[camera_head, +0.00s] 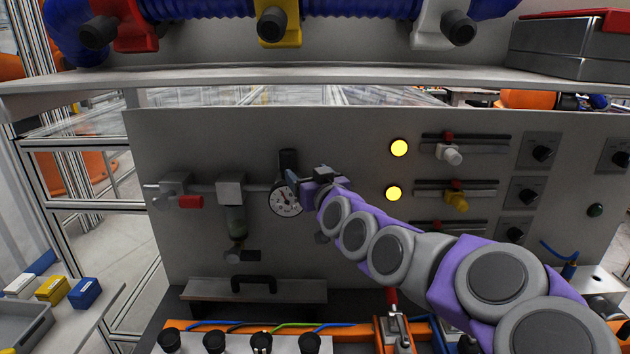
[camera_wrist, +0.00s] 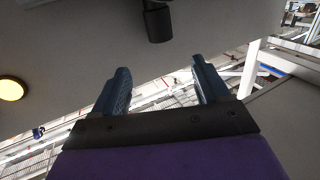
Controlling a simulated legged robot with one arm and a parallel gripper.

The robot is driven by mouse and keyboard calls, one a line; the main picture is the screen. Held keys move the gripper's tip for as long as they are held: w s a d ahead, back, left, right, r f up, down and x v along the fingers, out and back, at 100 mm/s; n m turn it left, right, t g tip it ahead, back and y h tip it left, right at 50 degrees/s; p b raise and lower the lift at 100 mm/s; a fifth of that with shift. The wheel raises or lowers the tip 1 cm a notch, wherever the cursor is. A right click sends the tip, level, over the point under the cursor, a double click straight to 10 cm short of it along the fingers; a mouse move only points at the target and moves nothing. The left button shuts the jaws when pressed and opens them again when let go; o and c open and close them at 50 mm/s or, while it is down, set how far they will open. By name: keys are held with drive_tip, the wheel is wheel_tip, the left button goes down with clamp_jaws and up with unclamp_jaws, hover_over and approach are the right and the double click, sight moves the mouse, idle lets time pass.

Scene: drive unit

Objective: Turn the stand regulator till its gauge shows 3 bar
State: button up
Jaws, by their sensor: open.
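The gauge (camera_head: 285,201) is a round white dial with a black rim on the grey panel, left of the middle in the head view. Its needle shows, but the figures are too small to read. The black regulator knob (camera_head: 288,160) stands just above the gauge. A black cylinder that looks like this knob (camera_wrist: 157,22) shows at the top of the wrist view, beyond the fingertips. My gripper (camera_head: 297,179) is beside the gauge's upper right, just below the knob, and partly covers that area. In the wrist view my gripper (camera_wrist: 160,66) is open, with nothing between its blue fingers.
Left of the gauge are a pipe with a red-handled valve (camera_head: 190,202) and a filter bowl (camera_head: 235,218). Yellow lamps (camera_head: 399,148) and sliders (camera_head: 449,155) are to the right. A shelf (camera_head: 330,76) overhangs above. A black-handled cover (camera_head: 254,288) lies below.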

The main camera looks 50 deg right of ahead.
drive_tip(key=shift+v, duration=1.75)
